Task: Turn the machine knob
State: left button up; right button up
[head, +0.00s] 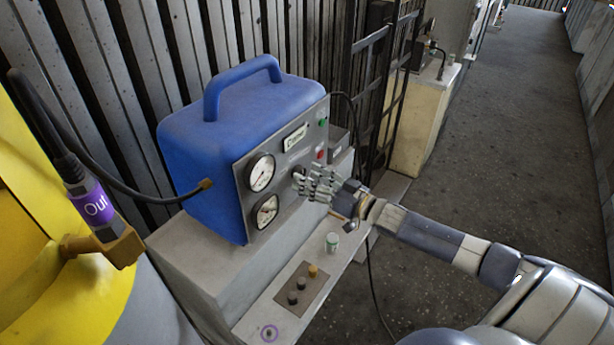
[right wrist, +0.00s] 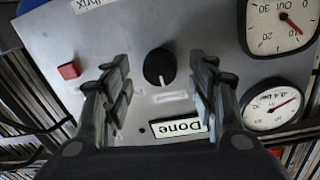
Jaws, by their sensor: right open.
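The machine is a blue box (head: 205,125) with a top handle and a grey front panel (head: 242,172). In the right wrist view a round black knob (right wrist: 158,67) with a white pointer line sits on the panel, its line pointing down in the picture. My right gripper (head: 316,183) is at the panel, open and empty. In the right wrist view the fingers of my right gripper (right wrist: 160,88) stand on either side of the knob with gaps on both sides. In the head view the gripper mostly hides the knob. My left gripper is out of view.
Two gauges, upper (head: 261,173) and lower (head: 266,211), and a red button (right wrist: 69,70) flank the knob. A yellow tank (head: 30,235) stands left.

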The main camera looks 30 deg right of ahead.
jog(key=shift+w+a, duration=0.25)
jog(key=shift+w, duration=0.4)
jog(key=c, duration=1.1)
jog(key=shift+o, duration=0.2)
jog(key=shift+n, duration=0.3)
jog(key=n+b, duration=0.2)
jog(key=n, duration=0.9)
jog(key=shift+f+y+b, duration=0.1)
jog(key=shift+y+b, duration=0.25)
jog(key=shift+y, duration=0.05)
jog(key=shift+n, duration=0.5)
